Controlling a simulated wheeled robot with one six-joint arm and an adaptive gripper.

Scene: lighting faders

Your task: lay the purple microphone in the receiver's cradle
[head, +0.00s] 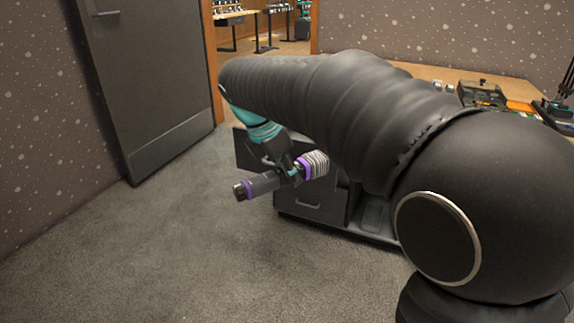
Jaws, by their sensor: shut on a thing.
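My gripper (286,173) is at the end of my arm, left of the picture's middle, and is shut around the body of the purple microphone (258,186). The microphone is dark grey with purple bands and a pale ribbed head at its right end. It is held roughly level, tilted slightly up to the right, in front of a dark cabinet and above the carpet. The fingertips are small and partly hidden. I cannot make out the receiver or its cradle; my arm covers much of the area to the right.
A dark cabinet (312,200) with a drawer front stands behind the microphone. A wooden desk (425,74) with equipment (487,93) lies at the right, partly behind my arm. A grey door (150,70) stands at the left. Open carpet (160,245) fills the lower left.

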